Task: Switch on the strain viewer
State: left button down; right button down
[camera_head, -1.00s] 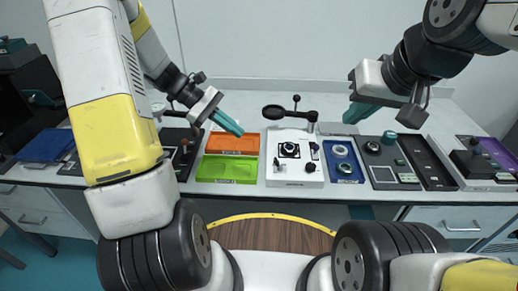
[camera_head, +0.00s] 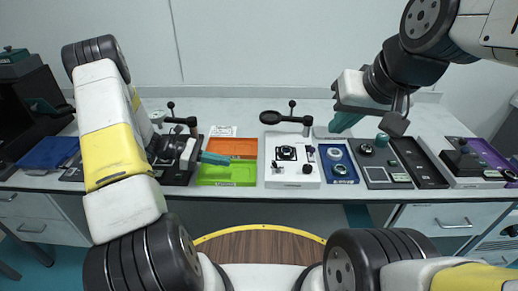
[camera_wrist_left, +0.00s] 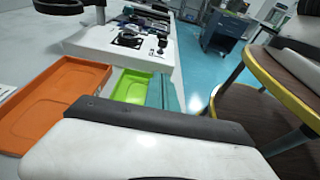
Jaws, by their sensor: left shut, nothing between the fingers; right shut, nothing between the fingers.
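No label for the strain viewer is readable, so I cannot tell which unit it is. A white unit (camera_head: 274,179) stands mid-table with a black round stage, small black controls on its top and a dark disc on an arm behind; it also shows in the left wrist view (camera_wrist_left: 160,59). A dark unit (camera_head: 172,178) with an upright arm stands further left, partly hidden by my left wrist. My left gripper (camera_head: 226,160) is shut and empty, with teal fingers over the orange and green trays. My right gripper (camera_head: 337,127) is shut and empty behind the blue tray.
The orange tray (camera_head: 232,147) and green tray (camera_head: 228,175) lie between the two units. A blue tray (camera_head: 340,174) with rings, a grey control panel (camera_head: 377,177) and a long black tray (camera_head: 420,168) stand to the right. The table behind the units is mostly clear.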

pick_arm(q)
send_near(273, 162)
jog(key=f, duration=0.1)
jog(key=d+f, duration=0.1)
jog(key=f, duration=0.1)
jog(key=d+f, duration=0.1)
jog(key=f, duration=0.1)
jog(key=shift+d, duration=0.1)
jog(key=shift+d+r, duration=0.25)
jog(key=shift+d, duration=0.3)
jog(key=shift+d+r, duration=0.25)
jog(key=shift+d, duration=0.3)
jog(key=shift+w+d+r, duration=0.1)
jog(key=shift+d+r, duration=0.3)
jog(key=shift+d, duration=0.3)
jog(key=shift+d+r+y, duration=0.25)
jog(key=shift+r+y, duration=0.2)
jog(key=shift+y, duration=0.35)
jog(key=shift+d+r+y, duration=0.55)
jog(key=shift+r+y, duration=0.05)
jog(key=shift+y, duration=0.6)
jog(key=d+y, duration=0.1)
jog(key=y, duration=0.1)
jog(key=d+r+y, duration=0.1)
jog(key=y, duration=0.1)
jog(key=shift+d+r, duration=0.1)
jog(key=shift+y, duration=0.3)
jog(key=shift+r, duration=0.1)
